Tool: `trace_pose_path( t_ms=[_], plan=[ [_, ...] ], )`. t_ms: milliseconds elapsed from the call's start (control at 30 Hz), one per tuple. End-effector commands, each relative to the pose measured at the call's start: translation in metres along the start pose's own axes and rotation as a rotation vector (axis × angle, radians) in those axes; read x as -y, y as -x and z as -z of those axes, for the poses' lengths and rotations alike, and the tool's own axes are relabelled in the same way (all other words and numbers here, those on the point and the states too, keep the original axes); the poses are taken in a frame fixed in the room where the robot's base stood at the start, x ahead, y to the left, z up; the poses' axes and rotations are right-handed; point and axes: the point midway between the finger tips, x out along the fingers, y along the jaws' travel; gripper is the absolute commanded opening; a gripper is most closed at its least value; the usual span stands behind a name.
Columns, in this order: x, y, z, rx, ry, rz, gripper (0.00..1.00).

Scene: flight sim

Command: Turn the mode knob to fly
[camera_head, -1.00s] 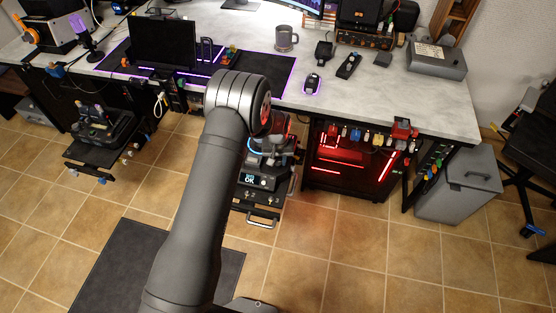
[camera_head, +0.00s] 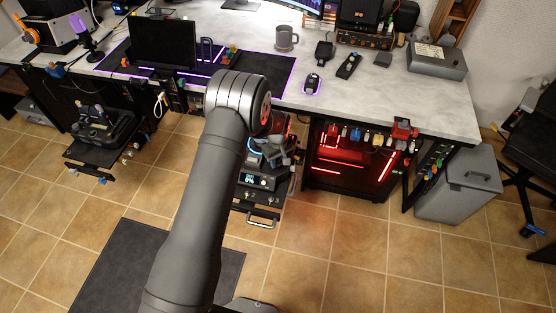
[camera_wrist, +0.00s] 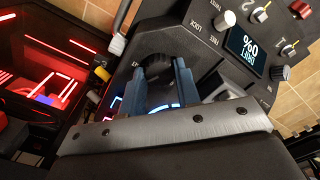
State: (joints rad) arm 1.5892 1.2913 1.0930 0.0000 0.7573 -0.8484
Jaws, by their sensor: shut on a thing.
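In the wrist view, my gripper (camera_wrist: 160,88) has two blue-grey fingers either side of a dark rounded knob-like part (camera_wrist: 160,70) on a black control panel (camera_wrist: 175,30). They are shut on it. A blue-lit arc shows just below it between the fingers. I cannot read any mode label there, so the word fly and the knob's setting are not visible. In the head view, my arm hides most of the gripper and the knob. The panel's small lit display (camera_head: 256,181) shows beside the arm.
In the wrist view, a pale knob (camera_wrist: 225,19) near the words FREE and LOCK, a lit display (camera_wrist: 248,53) and a dark knob (camera_wrist: 280,72) lie close right. A red-lit computer case (camera_head: 350,160) stands right of the panel under the desk (camera_head: 420,100). Tiled floor is open in front.

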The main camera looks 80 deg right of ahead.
Motion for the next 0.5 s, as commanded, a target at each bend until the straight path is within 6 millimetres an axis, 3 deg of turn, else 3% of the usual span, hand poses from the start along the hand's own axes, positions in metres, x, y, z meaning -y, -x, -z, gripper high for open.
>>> trace_pose_path(
  t_ms=[500],
  plan=[
    [-0.0002, -0.0003, -0.0008, 0.001, 0.482, 0.001, 0.07]
  ],
)
